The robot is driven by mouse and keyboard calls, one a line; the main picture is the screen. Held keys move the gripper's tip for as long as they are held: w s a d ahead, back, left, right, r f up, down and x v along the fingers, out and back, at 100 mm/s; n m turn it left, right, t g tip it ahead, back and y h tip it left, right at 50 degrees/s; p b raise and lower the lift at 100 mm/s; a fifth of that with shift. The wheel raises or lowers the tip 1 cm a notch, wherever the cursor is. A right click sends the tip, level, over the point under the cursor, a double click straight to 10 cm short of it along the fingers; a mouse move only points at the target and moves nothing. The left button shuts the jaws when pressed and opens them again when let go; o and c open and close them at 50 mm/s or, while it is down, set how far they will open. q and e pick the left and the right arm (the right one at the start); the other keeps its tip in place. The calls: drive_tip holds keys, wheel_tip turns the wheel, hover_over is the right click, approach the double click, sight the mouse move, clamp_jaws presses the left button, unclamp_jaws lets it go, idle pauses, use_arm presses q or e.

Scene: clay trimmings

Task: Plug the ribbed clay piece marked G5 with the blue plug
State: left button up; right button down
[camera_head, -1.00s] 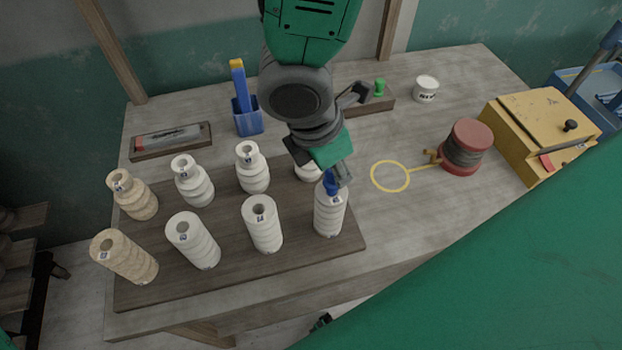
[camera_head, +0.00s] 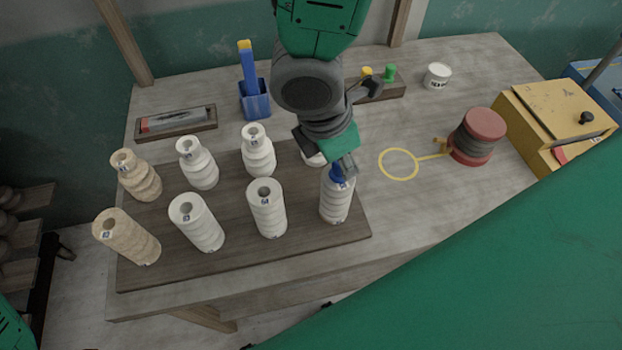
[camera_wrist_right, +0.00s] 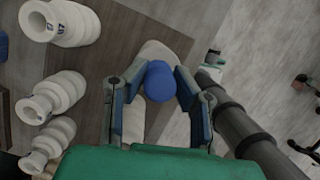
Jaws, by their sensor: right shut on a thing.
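My right gripper (camera_head: 345,168) is shut on the blue plug (camera_head: 337,177) at the top of a white ribbed clay piece (camera_head: 336,204). This piece stands upright at the front right of the dark board; its small label is too small to read. In the right wrist view the round blue plug (camera_wrist_right: 160,82) sits between the two fingers, with the pale piece (camera_wrist_right: 134,120) beneath it. The plug hides the piece's opening, so I cannot tell how deep it sits. My left gripper is not in view.
Several other ribbed pieces, white (camera_head: 268,210) and tan (camera_head: 128,238), stand on the board (camera_head: 235,250), one partly hidden behind my gripper. A rack (camera_head: 385,90) holds green and yellow plugs.

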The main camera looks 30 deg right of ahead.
drive_tip(key=shift+f, duration=0.15)
drive_tip(key=c, duration=1.2)
unclamp_jaws()
drive_tip(key=shift+a+r, duration=0.1)
drive_tip(key=shift+r, duration=0.1)
drive_tip(key=shift+v, duration=5.75)
